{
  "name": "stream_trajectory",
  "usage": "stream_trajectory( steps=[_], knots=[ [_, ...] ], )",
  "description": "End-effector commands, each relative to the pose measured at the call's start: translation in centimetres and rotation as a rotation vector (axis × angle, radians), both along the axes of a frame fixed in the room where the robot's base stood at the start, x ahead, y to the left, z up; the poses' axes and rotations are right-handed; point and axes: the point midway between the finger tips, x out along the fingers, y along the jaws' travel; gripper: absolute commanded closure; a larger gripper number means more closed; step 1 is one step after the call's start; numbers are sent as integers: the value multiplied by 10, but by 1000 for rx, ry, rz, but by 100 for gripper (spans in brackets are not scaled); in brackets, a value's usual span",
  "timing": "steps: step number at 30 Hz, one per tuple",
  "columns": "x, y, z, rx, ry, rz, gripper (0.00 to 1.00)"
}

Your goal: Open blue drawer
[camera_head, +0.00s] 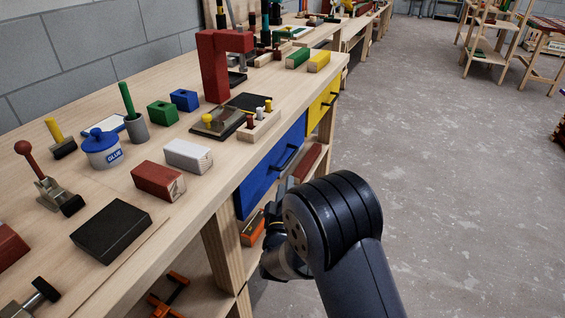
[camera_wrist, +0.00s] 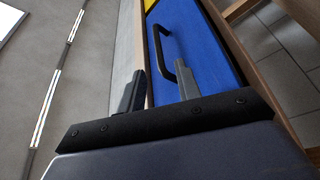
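The blue drawer (camera_head: 258,183) is under the workbench top, with its front about flush with the bench, so it looks closed. Its black bar handle (camera_head: 287,159) shows in the head view. In the wrist view the blue drawer front (camera_wrist: 206,45) fills the upper right, and the handle (camera_wrist: 160,50) lies beyond my fingers. My gripper (camera_wrist: 158,90) is open, one finger on each side of a gap. The right finger overlaps the near end of the handle in the picture; I cannot tell whether they touch. In the head view my wrist hides the fingers.
A yellow drawer (camera_head: 322,103) is beyond the blue one. A wooden bench leg (camera_head: 222,247) stands near my arm. A lower shelf holds a red block (camera_head: 307,162) and an orange tool (camera_head: 252,229). The bench top (camera_head: 225,190) is crowded. The concrete floor (camera_head: 460,190) at right is clear.

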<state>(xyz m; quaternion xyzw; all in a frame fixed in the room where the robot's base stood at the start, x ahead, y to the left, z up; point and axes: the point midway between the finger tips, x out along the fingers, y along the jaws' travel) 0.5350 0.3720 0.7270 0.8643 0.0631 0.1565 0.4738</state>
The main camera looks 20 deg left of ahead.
Motion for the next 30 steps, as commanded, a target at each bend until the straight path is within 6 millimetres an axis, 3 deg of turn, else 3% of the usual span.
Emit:
stream_trajectory(
  steps=[15, 21, 30],
  knots=[
    [80, 21, 18, 2, 1, 0, 68],
    [94, 25, 21, 2, 2, 2, 68],
    [96, 25, 22, 1, 2, 1, 68]
  ],
)
